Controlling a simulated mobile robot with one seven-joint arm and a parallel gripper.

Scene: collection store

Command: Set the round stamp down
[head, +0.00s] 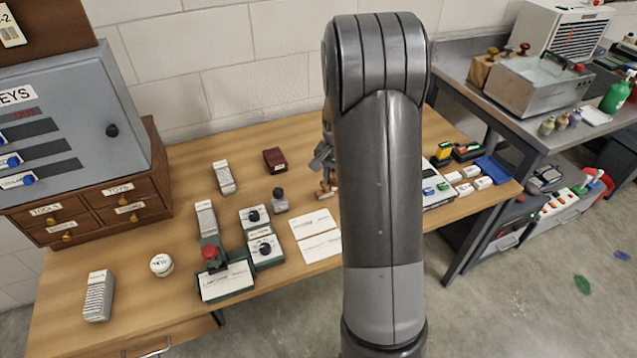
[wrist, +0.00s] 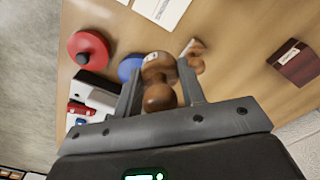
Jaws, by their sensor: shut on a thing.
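The round stamp (wrist: 158,82) is a brown turned-wood piece with a small pale label, seen between my fingers in the wrist view. My gripper (wrist: 160,75) is shut on it. Its lower end and any gap to the table are not clear. In the head view my arm covers most of the gripper (head: 325,155); only a grey part shows left of the arm. Brown wood (head: 326,188) shows below it, but I cannot tell whether this is the held stamp. A second brown wooden piece (wrist: 194,57) is close beside the held stamp in the wrist view.
The wooden table (head: 150,235) holds white cards (head: 320,247), a dark red box (head: 275,160) and several grey-green stamp devices left of my arm. A red round pad (wrist: 88,46), a blue disc (wrist: 130,68) and a white tray (wrist: 92,92) lie near my gripper in the wrist view.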

